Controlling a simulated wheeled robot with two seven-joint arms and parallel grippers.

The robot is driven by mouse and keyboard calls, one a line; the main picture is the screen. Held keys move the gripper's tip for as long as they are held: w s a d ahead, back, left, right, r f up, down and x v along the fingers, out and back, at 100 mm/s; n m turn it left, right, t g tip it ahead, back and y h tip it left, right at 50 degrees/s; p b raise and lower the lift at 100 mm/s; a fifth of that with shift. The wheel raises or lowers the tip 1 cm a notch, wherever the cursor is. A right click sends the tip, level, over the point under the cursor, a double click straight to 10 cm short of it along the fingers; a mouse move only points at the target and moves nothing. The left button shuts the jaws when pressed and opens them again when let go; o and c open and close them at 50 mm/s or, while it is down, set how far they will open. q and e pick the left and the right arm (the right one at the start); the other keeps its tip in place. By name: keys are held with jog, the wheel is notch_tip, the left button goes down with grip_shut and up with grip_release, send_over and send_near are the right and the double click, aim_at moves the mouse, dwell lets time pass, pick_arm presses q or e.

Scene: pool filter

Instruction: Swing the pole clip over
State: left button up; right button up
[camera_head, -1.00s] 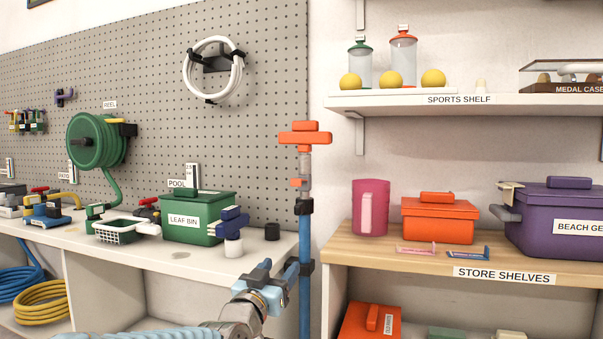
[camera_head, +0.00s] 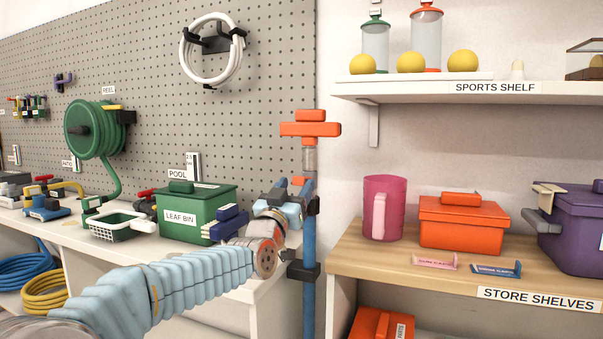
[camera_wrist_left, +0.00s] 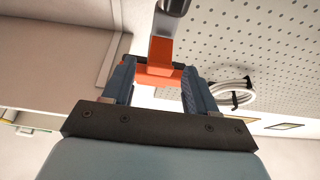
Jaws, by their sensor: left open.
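The blue pole (camera_head: 309,235) stands upright at the end of the bench, with an orange T-shaped head (camera_head: 310,129) on a clear section. A black collar (camera_head: 313,206) and a lower black bracket (camera_head: 303,271) are around it. A small orange tab (camera_head: 298,181) sticks out left of the pole below the head; I take it as the pole clip. My left gripper (camera_head: 288,189) is open at the tab's height, beside the pole. In the left wrist view an orange piece (camera_wrist_left: 152,76) shows between the open fingers (camera_wrist_left: 158,88); contact cannot be told. My right gripper is out of view.
The green leaf bin (camera_head: 205,215), a white-rimmed basket (camera_head: 118,226) and the hose reel (camera_head: 95,130) are to the left. The store shelves (camera_head: 370,257), with a pink jug (camera_head: 384,208) and orange box (camera_head: 462,228), stand close right of the pole.

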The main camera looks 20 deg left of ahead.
aim_at(298, 180)
pick_arm(q)
jog(key=p+x, duration=0.1)
jog(key=x, duration=0.3)
jog(key=shift+w+r, duration=0.1)
jog(key=shift+w, duration=0.15)
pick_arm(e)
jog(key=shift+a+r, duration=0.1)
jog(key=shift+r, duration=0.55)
